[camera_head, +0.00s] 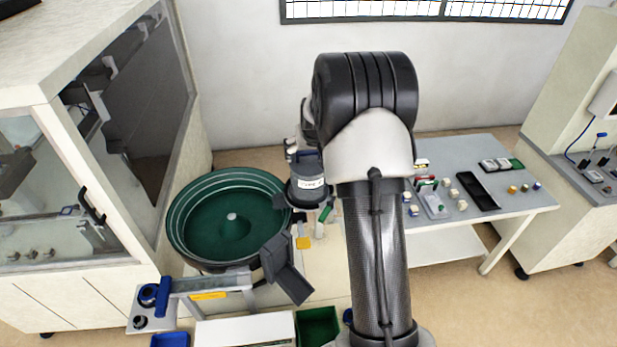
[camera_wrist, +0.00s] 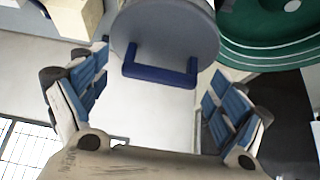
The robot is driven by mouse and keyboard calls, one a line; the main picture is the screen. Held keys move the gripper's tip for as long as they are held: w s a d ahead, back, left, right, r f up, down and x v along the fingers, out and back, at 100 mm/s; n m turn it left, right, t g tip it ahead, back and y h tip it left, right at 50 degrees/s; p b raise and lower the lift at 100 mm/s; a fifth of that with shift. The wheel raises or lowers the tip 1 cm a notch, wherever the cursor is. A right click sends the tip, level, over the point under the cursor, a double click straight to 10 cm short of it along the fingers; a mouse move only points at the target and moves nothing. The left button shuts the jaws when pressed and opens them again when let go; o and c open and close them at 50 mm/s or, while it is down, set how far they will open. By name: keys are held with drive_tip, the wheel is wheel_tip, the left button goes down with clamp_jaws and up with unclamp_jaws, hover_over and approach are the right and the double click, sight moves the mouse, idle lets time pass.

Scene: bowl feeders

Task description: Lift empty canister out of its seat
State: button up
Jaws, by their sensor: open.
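The canister shows in the wrist view as a round grey top (camera_wrist: 168,28) with a blue U-shaped handle (camera_wrist: 160,76). In the head view, a dark grey canister (camera_head: 307,188) with a white label stands beside the green bowl; whether it is empty cannot be seen. My gripper (camera_wrist: 154,88) is open, with its blue-padded fingers on either side of the handle and visible gaps to both. The handle lies near the level of the fingertips. In the head view my arm hides most of the gripper, and the canister's seat is not clearly visible.
The green bowl feeder (camera_head: 228,218) is close on the canister's left. A dark angled chute (camera_head: 286,268) is below it. A grey table (camera_head: 520,190) with small parts and trays is at the right. A glass-fronted cabinet (camera_head: 75,215) stands at the left.

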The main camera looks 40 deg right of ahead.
clamp_jaws()
drive_tip(key=shift+r, duration=0.1)
idle(1.2)
